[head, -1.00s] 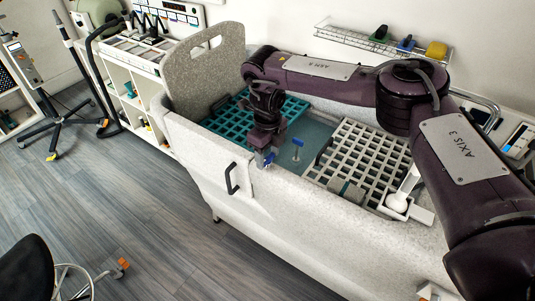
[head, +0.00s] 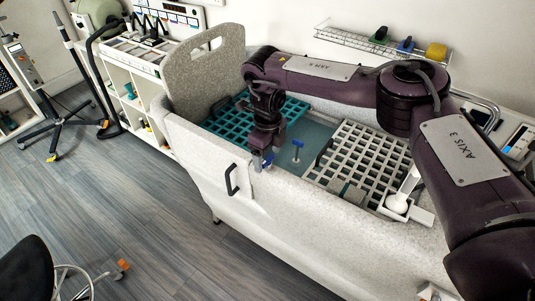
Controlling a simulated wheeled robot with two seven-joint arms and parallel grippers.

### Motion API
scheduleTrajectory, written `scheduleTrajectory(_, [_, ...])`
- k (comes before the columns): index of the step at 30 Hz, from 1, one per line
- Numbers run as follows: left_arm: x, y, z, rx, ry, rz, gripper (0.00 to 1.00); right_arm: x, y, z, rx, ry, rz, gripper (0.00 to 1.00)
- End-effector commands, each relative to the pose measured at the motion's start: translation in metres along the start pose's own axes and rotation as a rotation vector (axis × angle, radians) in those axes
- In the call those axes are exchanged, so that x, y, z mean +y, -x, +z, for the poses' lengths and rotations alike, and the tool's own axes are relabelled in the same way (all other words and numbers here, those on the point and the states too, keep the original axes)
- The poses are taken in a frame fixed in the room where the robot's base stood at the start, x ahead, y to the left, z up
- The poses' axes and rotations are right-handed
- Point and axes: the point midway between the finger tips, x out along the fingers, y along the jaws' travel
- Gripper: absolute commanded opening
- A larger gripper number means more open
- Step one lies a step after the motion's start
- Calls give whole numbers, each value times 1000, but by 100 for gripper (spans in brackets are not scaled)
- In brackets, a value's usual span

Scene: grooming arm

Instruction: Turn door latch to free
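The tub (head: 310,222) is a pale speckled basin with a door (head: 206,166) in its front wall. The door has a black handle (head: 232,180) and looks shut. A small blue piece (head: 268,159), which looks like the door latch, shows at the rim just right of the handle. My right gripper (head: 261,161) points down at this piece, reaching in from the right across the tub. Its fingers are small and partly merge with the blue piece, so their opening and grip are unclear. My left gripper is out of view.
Inside the tub lie a teal grid (head: 223,122) and a white grid (head: 363,150). A white shower head (head: 397,203) rests at the right. The floor (head: 120,200) before the door is clear; a black stool (head: 28,265) stands at lower left.

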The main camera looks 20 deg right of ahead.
Motion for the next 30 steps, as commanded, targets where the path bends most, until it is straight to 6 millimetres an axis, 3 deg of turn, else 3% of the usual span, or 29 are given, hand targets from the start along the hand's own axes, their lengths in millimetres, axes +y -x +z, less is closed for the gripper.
scheduleTrajectory(8, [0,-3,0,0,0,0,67,0,4,0,-1,0,1,73])
scheduleTrajectory(21, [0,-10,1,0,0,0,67,0,72,0,-1,2,-1,73])
scheduleTrajectory(30, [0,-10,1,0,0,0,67,0,78,0,1,0,1,73])
